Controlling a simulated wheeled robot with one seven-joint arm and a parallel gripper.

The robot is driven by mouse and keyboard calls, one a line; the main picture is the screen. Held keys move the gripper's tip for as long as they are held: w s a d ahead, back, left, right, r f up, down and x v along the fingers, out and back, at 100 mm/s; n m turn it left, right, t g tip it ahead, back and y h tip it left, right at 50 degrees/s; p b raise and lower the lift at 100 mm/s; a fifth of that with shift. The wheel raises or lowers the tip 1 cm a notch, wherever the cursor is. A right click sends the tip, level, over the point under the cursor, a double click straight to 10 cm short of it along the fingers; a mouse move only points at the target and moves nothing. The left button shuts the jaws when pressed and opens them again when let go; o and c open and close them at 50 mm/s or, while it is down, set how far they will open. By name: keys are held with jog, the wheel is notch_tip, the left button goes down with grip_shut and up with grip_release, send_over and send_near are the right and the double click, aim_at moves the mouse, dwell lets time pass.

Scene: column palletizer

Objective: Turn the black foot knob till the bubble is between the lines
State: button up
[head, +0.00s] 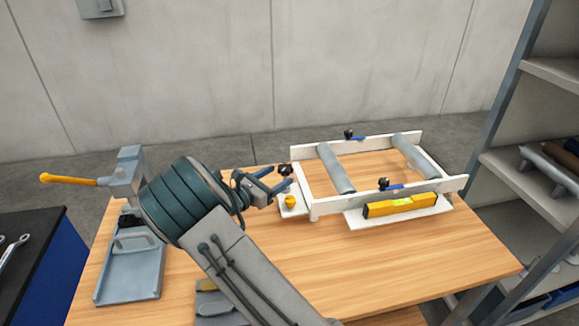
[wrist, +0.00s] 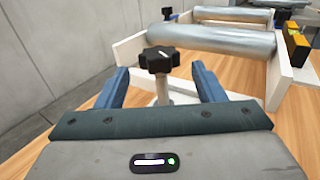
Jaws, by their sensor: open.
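The black foot knob (head: 285,169) is a lobed star knob on a pale threaded stem, at the left end of the white roller frame (head: 325,207). In the wrist view the knob (wrist: 160,59) stands upright between and slightly beyond the tips of my gripper's blue fingers. My gripper (wrist: 160,75) is open, with a visible gap on both sides of the knob and stem; it also shows in the head view (head: 281,177). A yellow spirit level (head: 380,210) with a green vial (head: 403,202) lies along the frame's near side. The bubble is too small to read.
Two grey rollers (head: 336,168) span the frame. Black knobs with blue levers (head: 390,185) sit on its rails. A shelf rack (head: 530,150) is right.

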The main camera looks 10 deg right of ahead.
aim_at(290, 169)
jog(key=p+x, duration=0.1)
jog(key=x, duration=0.4)
jog(key=shift+w+d, duration=0.2)
jog(key=shift+d, duration=0.15)
jog(key=c, duration=1)
